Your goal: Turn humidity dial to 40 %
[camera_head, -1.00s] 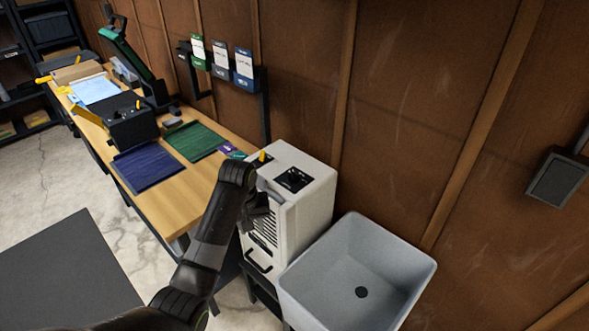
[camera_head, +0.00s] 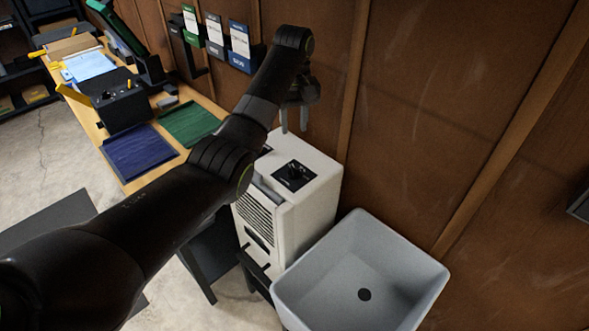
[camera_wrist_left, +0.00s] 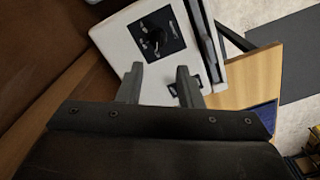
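The humidity dial (camera_head: 293,174) sits on a black square panel on top of a white dehumidifier (camera_head: 312,207). In the left wrist view the dial (camera_wrist_left: 155,36) shows beyond the fingers, on the white top (camera_wrist_left: 122,42). Its pointer setting is too small to read. My left gripper (camera_head: 293,128) hangs above the back of the dehumidifier, apart from the dial, fingers pointing down. In the left wrist view the left gripper (camera_wrist_left: 160,84) has its two fingers spread with nothing between them. My right gripper is in neither view.
A grey sink (camera_head: 362,262) stands right of the dehumidifier. A wooden bench (camera_head: 140,182) with a blue mat (camera_head: 140,152) and a green mat (camera_head: 190,123) lies to the left. The brown wall (camera_head: 440,110) rises close behind.

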